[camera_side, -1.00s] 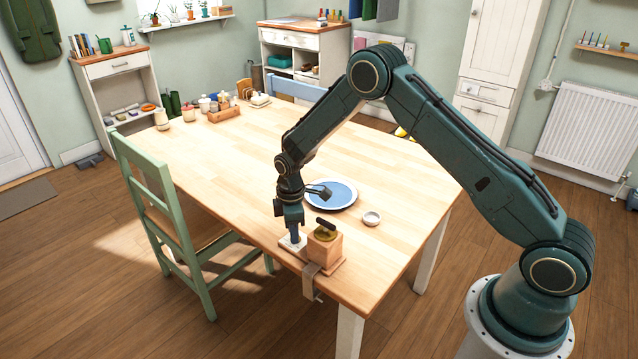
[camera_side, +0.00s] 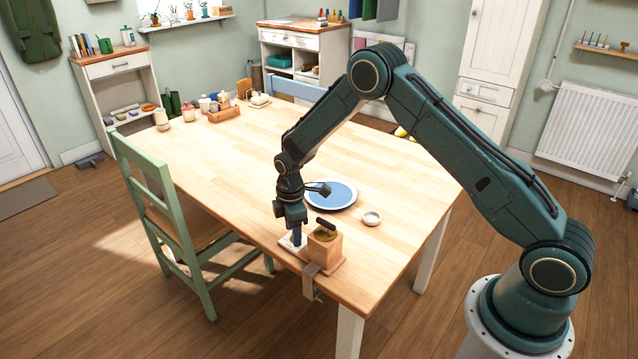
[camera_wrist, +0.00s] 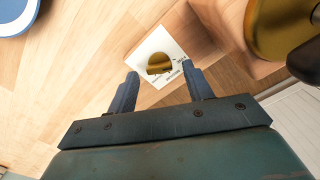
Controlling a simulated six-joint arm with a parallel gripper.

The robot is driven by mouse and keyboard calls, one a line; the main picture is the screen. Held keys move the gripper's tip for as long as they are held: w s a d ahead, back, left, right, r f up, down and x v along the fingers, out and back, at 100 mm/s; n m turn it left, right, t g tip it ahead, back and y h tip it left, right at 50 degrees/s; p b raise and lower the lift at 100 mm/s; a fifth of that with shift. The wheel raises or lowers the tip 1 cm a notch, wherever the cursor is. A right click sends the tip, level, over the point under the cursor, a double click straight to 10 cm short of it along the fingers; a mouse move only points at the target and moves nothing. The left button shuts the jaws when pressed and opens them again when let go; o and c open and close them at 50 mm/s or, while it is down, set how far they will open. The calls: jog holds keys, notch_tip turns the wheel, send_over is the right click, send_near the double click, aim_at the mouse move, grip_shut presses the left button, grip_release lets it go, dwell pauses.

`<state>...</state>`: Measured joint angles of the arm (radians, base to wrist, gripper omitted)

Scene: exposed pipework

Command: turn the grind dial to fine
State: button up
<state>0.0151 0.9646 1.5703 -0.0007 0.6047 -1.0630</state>
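The grind dial (camera_wrist: 158,63) is a small brass knob on a white plate with tiny dark marks in the wrist view. The marks are too small to read, so its setting cannot be told. The white plate also shows in the side view (camera_side: 288,244), beside a wooden grinder box (camera_side: 323,249). My gripper (camera_wrist: 163,76) is open and empty, pointing down over the plate. In the wrist view its fingertips appear either side of the dial, slightly nearer the bottom of the picture. I cannot tell whether they touch it. In the side view, my gripper hides the dial.
The grinder's brass bowl (camera_wrist: 282,25) and dark crank handle (camera_side: 325,224) stand close right of my gripper. A clamp (camera_side: 311,280) grips the table edge. A blue plate (camera_side: 335,193) and small white dish (camera_side: 372,218) lie nearby. The table's middle is clear.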

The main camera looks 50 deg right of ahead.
jog(key=shift+r, duration=0.15)
notch_tip(320, 180, up, 14)
jog(key=shift+f, duration=0.25)
dwell(0.6)
jog(key=shift+r, duration=0.1)
jog(key=s+r+m+t, duration=0.3)
jog(key=s+r+m, duration=0.3)
jog(key=s+r, duration=1.05)
jog(key=s+r+m+t, duration=0.2)
jog(key=s+m, duration=0.4)
jog(key=s, duration=1.1)
jog(key=shift+s+a+r+t, duration=0.3)
jog(key=shift+s+a+r, duration=0.1)
jog(key=shift+r, duration=0.35)
